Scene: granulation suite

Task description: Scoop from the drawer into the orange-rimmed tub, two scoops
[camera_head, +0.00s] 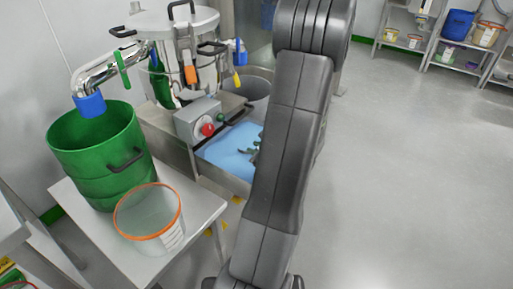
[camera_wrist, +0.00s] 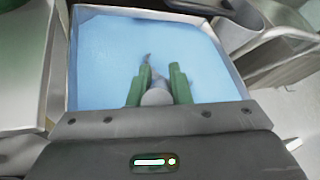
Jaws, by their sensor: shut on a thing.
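The drawer (camera_head: 222,180) is open below the steel machine and holds a light blue fill (camera_head: 225,155). In the wrist view the blue fill (camera_wrist: 105,55) spans most of the drawer. My gripper (camera_wrist: 155,75), with green fingers, is over the drawer, shut on a grey scoop (camera_wrist: 156,97). The scoop's handle shows between the fingers; its bowl is mostly hidden, and I cannot tell whether it is loaded. The clear orange-rimmed tub (camera_head: 150,232) stands upright on the white table, left of the drawer, and looks empty.
A green drum (camera_head: 100,165) stands behind the tub on the white table (camera_head: 75,210). The steel vessel (camera_head: 205,60) and a control box with a red button (camera_head: 200,122) rise behind the drawer. Shelves (camera_head: 440,45) stand far right; the floor (camera_head: 420,190) there is clear.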

